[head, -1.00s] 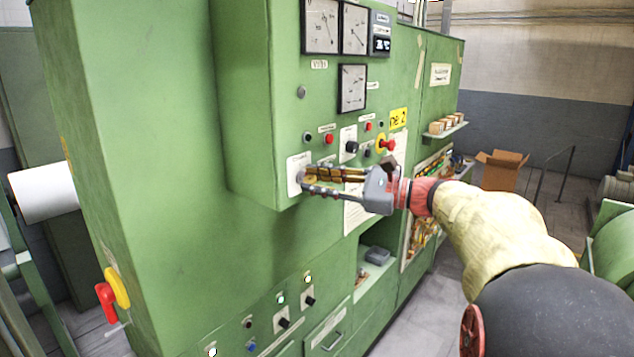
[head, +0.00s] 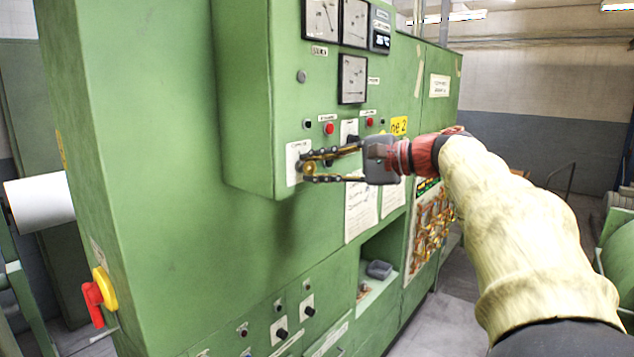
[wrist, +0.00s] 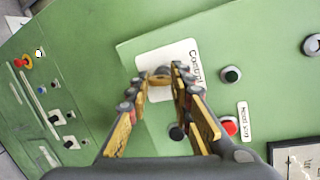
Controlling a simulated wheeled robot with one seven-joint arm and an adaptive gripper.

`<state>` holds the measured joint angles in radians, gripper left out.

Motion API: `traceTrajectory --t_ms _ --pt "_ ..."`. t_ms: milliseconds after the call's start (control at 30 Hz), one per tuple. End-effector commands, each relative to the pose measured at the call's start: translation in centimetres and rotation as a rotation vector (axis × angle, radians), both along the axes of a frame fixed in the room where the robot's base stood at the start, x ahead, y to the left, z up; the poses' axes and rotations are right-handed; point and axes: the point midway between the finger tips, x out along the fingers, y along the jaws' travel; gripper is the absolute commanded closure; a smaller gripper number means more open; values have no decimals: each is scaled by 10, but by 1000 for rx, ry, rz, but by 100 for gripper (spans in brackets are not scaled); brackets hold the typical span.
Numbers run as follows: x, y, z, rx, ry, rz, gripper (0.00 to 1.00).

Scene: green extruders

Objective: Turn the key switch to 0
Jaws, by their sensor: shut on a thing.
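The key switch (head: 309,168) is a small brass-coloured piece on a white plate (head: 292,167) at the lower corner of the green control box. My gripper (head: 305,170) reaches in from the right, its two fingers closed around the switch. In the wrist view the key switch (wrist: 159,74) sits between my fingertips (wrist: 160,80), on the white plate marked "Control" (wrist: 183,53). The fingers hide part of it, and I cannot read its position.
A red button (head: 328,128) and a dark button (head: 307,124) sit just above my fingers. Gauges (head: 352,78) are higher up. A red and yellow switch (head: 100,292) is at lower left. Several knobs and lamps line the lower panel (head: 282,333).

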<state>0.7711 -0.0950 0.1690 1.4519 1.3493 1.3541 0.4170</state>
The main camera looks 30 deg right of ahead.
Motion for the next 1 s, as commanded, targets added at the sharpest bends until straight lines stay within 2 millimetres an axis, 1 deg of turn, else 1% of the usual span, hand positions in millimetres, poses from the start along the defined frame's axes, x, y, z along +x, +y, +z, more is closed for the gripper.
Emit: traceTrajectory --t_ms 33,200,433,667,1000 --pt "0 0 -4 -34 -13 -1 100" --pt "0 1 -3 -141 -51 0 100" --pt "0 1 -2 -236 -84 -1 100" --pt "0 1 -1 -276 -98 0 100" --pt "0 1 -1 -280 -99 1 100"
